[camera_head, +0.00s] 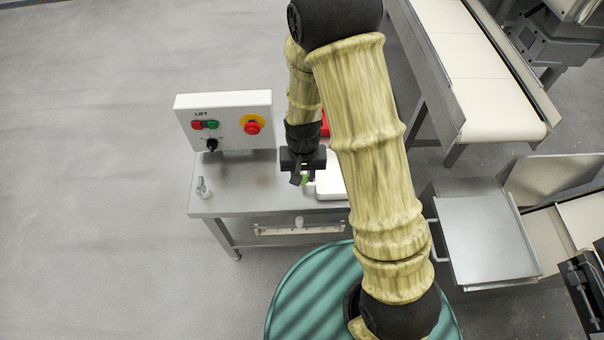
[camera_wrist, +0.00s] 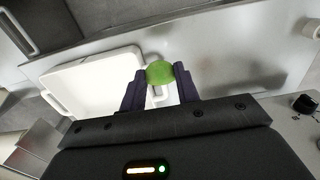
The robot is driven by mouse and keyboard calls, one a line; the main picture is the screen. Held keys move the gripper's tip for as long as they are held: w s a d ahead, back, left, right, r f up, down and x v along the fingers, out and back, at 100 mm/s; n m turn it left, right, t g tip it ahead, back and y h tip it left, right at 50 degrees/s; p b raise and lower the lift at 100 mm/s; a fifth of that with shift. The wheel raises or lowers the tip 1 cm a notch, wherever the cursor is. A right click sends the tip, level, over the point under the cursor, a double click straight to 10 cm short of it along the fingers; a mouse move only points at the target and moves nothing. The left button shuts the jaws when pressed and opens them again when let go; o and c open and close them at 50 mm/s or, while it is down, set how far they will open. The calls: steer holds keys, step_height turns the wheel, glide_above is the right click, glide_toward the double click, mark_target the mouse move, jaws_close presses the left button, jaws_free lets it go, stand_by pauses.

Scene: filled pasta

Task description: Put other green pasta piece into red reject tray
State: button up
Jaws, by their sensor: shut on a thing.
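My gripper (camera_wrist: 159,88) is shut on a green pasta piece (camera_wrist: 159,72), which sits between the two dark fingertips in the wrist view. In the head view my gripper (camera_head: 303,180) is over the steel table, with a bit of the green piece (camera_head: 305,179) showing beside it. A white tray (camera_wrist: 125,55) lies below and to the left of the fingers in the wrist view; in the head view its edge (camera_head: 330,187) shows right of the gripper. The red tray (camera_head: 325,125) is mostly hidden behind my arm; only a red strip shows.
A control box (camera_head: 230,122) with a red button stands at the back of the steel table (camera_head: 232,200). A small whitish object (camera_head: 203,188) is at the table's left end. The table's left part is mostly clear.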

steer(key=w+d, duration=0.9)
steer(key=d, duration=0.2)
steer(key=shift+w, duration=0.15)
steer(key=shift+d, duration=0.1)
